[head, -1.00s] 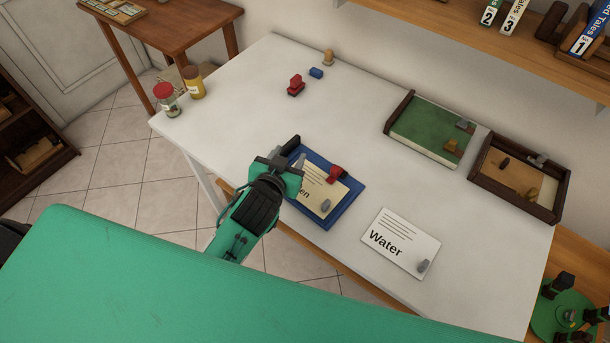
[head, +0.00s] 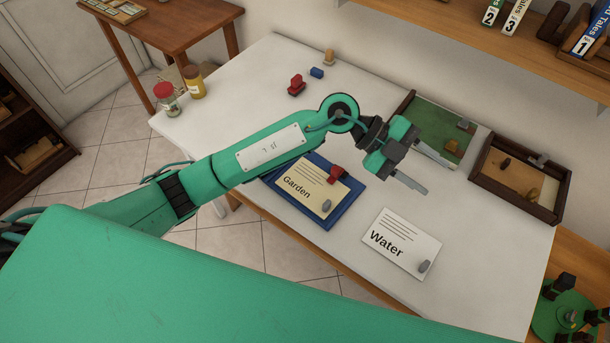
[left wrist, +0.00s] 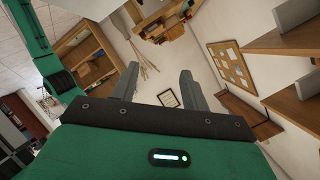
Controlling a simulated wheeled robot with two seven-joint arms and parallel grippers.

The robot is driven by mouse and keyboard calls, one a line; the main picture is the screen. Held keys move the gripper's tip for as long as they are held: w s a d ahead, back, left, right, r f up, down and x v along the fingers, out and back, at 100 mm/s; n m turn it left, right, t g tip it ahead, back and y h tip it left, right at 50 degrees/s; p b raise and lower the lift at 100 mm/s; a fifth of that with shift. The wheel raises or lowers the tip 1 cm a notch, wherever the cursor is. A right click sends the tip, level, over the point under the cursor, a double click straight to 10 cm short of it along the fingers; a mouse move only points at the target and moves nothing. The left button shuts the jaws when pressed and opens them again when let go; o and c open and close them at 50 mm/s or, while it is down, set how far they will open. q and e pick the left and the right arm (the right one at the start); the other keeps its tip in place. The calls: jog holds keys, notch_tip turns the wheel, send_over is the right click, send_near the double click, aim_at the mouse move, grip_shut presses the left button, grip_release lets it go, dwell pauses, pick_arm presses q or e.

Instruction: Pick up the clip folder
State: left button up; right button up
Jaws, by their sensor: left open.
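The clip folder (head: 350,207) is a blue board lying flat on the white table, with a red clip (head: 338,172) at its upper edge. A cream card reading "Garden" (head: 300,188) lies on it, with a small grey piece (head: 326,205) on the card. My left arm covers the folder's upper left part. My left gripper (head: 440,179) is open and empty, to the right of the folder and apart from it, above the table. In the left wrist view its two fingers (left wrist: 159,68) stand apart with nothing between them. My right gripper is not in view.
A white "Water" card (head: 405,238) lies right of the folder. A green-floored tray (head: 437,155), partly behind my gripper, and a brown tray (head: 516,205) stand at the back right. Two jars (head: 168,101) stand at the left edge.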

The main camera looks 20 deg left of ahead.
pick_arm(q)
jog(key=w+a+f+y, duration=0.3)
jog(key=a+f+y, duration=0.2)
jog(key=y, duration=0.1)
jog(key=n+t+y+p, duration=0.1)
jog(key=n+t+y, duration=0.25)
jog(key=y, duration=0.45)
send_over(336, 168)
jog(key=shift+g, duration=0.35)
jog(key=f, duration=0.8)
jog(key=shift+w+d+f, duration=0.15)
jog(key=shift+w+f, duration=0.05)
jog(key=shift+f, duration=0.7)
jog(key=shift+s+f+p, duration=0.15)
jog(key=shift+f+p, duration=0.2)
jog(key=shift+f, duration=0.15)
jog(key=shift+s+f+p, duration=0.15)
jog(key=shift+f+p, duration=0.2)
jog(key=shift+f, duration=0.15)
jog(key=shift+a+f, duration=0.2)
jog(key=shift+f, duration=1.2)
jog(key=shift+c, duration=0.7)
grip_shut()
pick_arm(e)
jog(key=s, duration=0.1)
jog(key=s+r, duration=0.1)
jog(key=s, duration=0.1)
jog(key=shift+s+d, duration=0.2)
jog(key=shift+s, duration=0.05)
